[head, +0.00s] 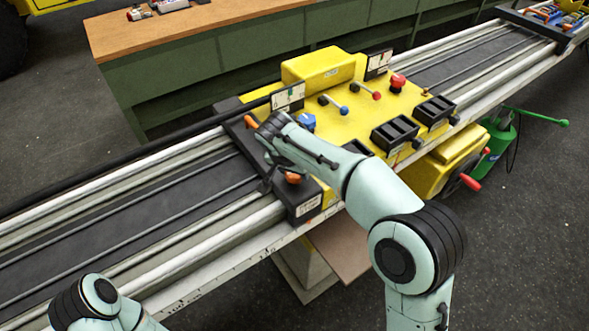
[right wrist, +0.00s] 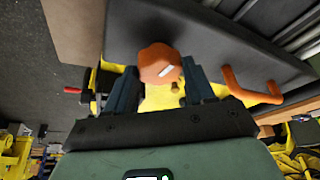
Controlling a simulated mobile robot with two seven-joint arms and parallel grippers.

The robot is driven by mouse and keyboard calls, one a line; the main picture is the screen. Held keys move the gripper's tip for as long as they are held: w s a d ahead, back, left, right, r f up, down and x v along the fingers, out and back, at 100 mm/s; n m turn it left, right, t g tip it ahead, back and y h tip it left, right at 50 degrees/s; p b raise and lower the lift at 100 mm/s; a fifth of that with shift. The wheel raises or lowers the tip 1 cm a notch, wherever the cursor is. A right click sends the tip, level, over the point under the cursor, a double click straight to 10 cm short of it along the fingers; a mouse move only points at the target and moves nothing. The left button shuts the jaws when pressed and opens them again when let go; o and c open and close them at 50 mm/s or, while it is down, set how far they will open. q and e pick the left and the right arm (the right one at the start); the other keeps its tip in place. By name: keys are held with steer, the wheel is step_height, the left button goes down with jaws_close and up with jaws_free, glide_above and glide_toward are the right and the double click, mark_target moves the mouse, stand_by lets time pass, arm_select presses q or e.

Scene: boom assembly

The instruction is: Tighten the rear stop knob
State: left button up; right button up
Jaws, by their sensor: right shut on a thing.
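In the right wrist view an orange, faceted knob (right wrist: 158,65) with a white mark sits against a black block (right wrist: 220,40). My right gripper (right wrist: 160,72) has one finger on each side of it and is shut on it. In the head view the right arm reaches over the near left end of the yellow carriage (head: 345,130), hiding most of the gripper. An orange part (head: 293,178) shows on the black end block (head: 304,203) close to the hand. Only a bit of my left arm shows at the lower left; its gripper is out of view.
An orange handle (right wrist: 252,88) stands close to the right finger in the right wrist view. The carriage carries several levers, a red knob (head: 397,82) and black boxes. Long rails (head: 100,225) run both ways. A green bench (head: 215,65) stands behind.

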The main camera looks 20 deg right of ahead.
steer(key=m, duration=0.2)
steer(key=m+g+h+p, duration=0.1)
steer(key=shift+w+a+r+m, duration=0.1)
steer(key=shift+w+a+m, duration=0.05)
steer(key=shift+m, duration=0.25)
steer(key=m+g+p, duration=0.1)
steer(key=m, duration=0.2)
steer(key=shift+w+m+h+p, duration=0.1)
steer(key=shift+m+h+p, duration=0.2)
steer(key=shift+p, duration=0.05)
steer(key=m+g+p, duration=0.1)
steer(key=m, duration=0.2)
steer(key=m+g+p, duration=0.1)
steer(key=m+p, duration=0.1)
steer(key=m, duration=0.1)
steer(key=shift+w+g, duration=0.15)
steer(key=shift+g, duration=0.15)
arm_select(q)
steer(key=w+r+t+p, duration=0.1)
steer(key=w+r, duration=0.6)
steer(key=r, duration=0.2)
steer(key=shift+w+r+p, duration=0.25)
steer(key=shift+w+p, duration=0.05)
steer(key=shift+w, duration=0.1)
arm_select(e)
steer(key=shift+m+g, duration=0.5)
steer(key=shift+m, duration=0.6)
steer(key=o, duration=1)
